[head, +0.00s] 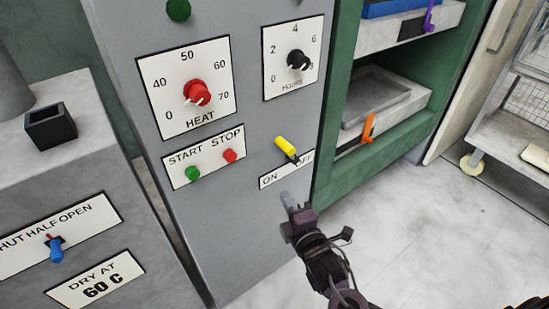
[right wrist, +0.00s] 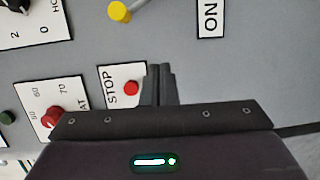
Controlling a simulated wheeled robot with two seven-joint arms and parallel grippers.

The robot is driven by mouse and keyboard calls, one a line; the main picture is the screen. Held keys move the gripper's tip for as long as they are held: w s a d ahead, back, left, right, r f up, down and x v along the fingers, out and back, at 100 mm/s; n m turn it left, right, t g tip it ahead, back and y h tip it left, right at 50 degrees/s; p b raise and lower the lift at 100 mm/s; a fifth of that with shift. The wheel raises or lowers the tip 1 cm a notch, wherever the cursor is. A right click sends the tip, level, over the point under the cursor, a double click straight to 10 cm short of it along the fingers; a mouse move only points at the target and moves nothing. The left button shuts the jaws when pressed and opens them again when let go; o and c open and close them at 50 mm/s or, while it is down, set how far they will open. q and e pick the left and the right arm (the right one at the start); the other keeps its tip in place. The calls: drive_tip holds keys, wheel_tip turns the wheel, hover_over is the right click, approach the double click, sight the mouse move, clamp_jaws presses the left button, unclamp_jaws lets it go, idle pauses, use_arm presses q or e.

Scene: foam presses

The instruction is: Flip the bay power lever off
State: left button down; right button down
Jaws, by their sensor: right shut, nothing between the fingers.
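The bay power lever is a yellow-tipped lever (head: 286,146) on the grey panel, just above a white label (head: 286,170) reading ON at left and OFF at right. Its yellow tip points up and to the left. In the right wrist view the yellow tip (right wrist: 120,12) shows at the top edge, with the ON end of the label (right wrist: 210,14) to its right. My right gripper (head: 286,197) is shut and empty, just below the label in the head view. In the right wrist view its fingertips (right wrist: 158,72) show apart from the lever. My left gripper is not in view.
The panel also holds a red HEAT knob (head: 197,93), a black HOURS knob (head: 297,60), a green START button (head: 192,174) and a red STOP button (head: 230,156). A green rack (head: 335,100) stands to the right. Open floor (head: 430,230) lies at lower right.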

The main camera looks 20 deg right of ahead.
sight(292, 154)
drive_tip(key=shift+n+t+y, duration=0.3)
drive_tip(key=shift+n+t, duration=0.2)
drive_tip(key=r, duration=0.1)
drive_tip(key=a+r, duration=0.1)
drive_tip(key=r, duration=0.2)
drive_tip(key=shift+s+a+r, duration=0.15)
drive_tip(key=shift+s+r, duration=0.1)
drive_tip(key=shift+s, duration=0.15)
drive_tip(key=w+d+p, duration=0.1)
drive_tip(key=w+d, duration=0.1)
drive_tip(key=w, duration=0.9)
drive_tip(key=shift+w+d+r+p, duration=0.15)
drive_tip(key=shift+d+p, duration=0.15)
drive_tip(key=shift+d, duration=0.05)
drive_tip(key=shift+w, duration=0.1)
